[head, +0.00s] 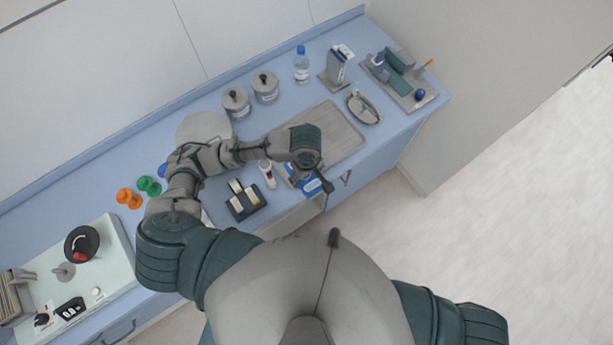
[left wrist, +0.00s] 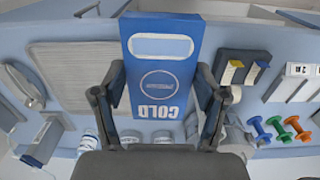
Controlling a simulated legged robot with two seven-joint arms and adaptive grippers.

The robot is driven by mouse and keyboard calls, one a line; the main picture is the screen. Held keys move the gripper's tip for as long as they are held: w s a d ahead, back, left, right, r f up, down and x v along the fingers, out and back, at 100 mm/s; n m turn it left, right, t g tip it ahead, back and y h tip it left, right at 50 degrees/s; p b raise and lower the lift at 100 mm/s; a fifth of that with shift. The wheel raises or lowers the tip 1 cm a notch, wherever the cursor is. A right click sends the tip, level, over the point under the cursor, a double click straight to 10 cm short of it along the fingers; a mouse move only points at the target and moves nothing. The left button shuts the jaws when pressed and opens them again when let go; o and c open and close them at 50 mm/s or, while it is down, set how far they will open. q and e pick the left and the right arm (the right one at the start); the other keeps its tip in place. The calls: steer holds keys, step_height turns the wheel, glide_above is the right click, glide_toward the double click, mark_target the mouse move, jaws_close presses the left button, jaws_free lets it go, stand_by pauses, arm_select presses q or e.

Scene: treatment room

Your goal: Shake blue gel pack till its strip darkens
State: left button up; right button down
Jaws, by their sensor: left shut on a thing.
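The blue gel pack (left wrist: 146,77) is between the fingers of my left gripper (left wrist: 160,100) in the left wrist view. It carries the word COLD, a round emblem and a pale, light strip (left wrist: 161,46) framed in white. In the head view the pack (head: 312,186) shows beneath my left gripper (head: 315,180), over the counter's front edge. My left gripper is shut on the pack. My right gripper is not in view; only part of my right upper arm shows.
The ribbed grey board (head: 345,137) lies on the blue counter beside the pack. A dark holder with small boxes (head: 246,201) and a white bottle (head: 267,174) stand to the left. Grey canisters (head: 235,103) and a water bottle (head: 302,66) stand behind. Open floor lies right.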

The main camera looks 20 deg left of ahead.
mark_target(306, 181)
arm_select(q)
steer(key=shift+a+f, duration=0.15)
steer(key=shift+f, duration=2.2)
steer(key=shift+c, duration=0.6)
steer(key=shift+r, duration=0.1)
stand_by(1.1)
stand_by(0.5)
